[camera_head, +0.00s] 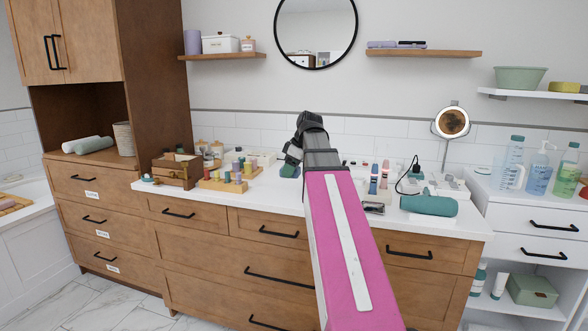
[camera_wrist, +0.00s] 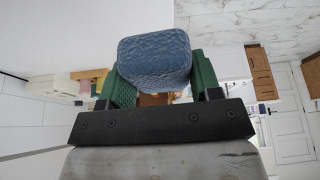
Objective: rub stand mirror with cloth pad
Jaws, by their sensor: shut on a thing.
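The stand mirror (camera_head: 452,122) is a small round mirror on a thin stem, with a pale rim and a dark brownish face. It stands at the right end of the white counter. My gripper (camera_head: 290,170) is over the middle of the counter, to the left of the mirror and well apart from it. In the wrist view my gripper (camera_wrist: 155,85) has its green fingers shut on the blue, textured cloth pad (camera_wrist: 155,58). The mirror cannot be made out in the wrist view.
Small bottles, wooden blocks (camera_head: 222,185) and a wooden box (camera_head: 176,171) crowd the counter's left. A round wall mirror (camera_head: 316,30) hangs above. Bottles (camera_head: 512,163) stand on the right cabinet.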

